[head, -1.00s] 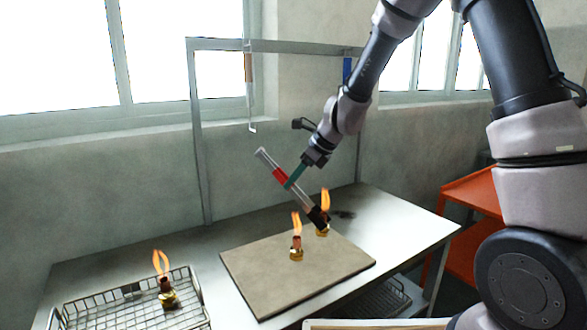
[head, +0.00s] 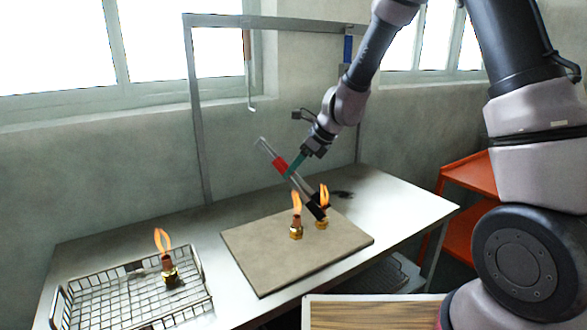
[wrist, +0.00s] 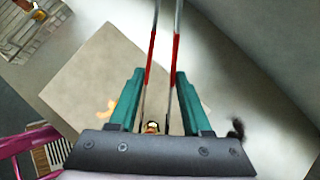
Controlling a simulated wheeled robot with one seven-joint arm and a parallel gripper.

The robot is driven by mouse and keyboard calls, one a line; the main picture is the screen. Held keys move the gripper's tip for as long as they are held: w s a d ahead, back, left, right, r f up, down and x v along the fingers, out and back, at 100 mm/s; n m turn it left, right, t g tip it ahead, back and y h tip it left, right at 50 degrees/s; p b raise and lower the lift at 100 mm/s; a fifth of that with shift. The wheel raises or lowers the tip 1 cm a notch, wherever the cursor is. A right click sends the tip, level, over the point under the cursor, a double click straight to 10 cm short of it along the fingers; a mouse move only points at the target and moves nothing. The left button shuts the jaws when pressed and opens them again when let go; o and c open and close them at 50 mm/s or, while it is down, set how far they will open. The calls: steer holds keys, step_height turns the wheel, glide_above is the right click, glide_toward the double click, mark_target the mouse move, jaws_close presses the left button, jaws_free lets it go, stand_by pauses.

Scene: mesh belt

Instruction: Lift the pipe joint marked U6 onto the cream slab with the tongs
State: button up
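My gripper (head: 297,166) has green fingers shut on the tongs (head: 281,164), which slant down with a red band and dark jaws. In the wrist view the tongs' two arms (wrist: 148,75) run between the fingers (wrist: 158,105). The jaws are at a brass pipe joint with a flame (head: 321,223) on the cream slab's (head: 265,262) far right part; whether they grip it is unclear. A second flaming joint (head: 296,232) stands on the slab, left of it. A third flaming joint (head: 170,274) stands in the wire basket. No U6 mark is readable.
The wire basket (head: 95,313) sits left of the slab on the metal table (head: 400,208). A grey frame (head: 197,120) with a hanging tool (head: 250,85) stands behind. An orange shelf (head: 470,172) is at right, and a wooden-topped surface (head: 375,314) in front. A dark patch (wrist: 237,128) lies on the table.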

stand_by(0.3)
step_height(320, 180, up, 10)
stand_by(0.6)
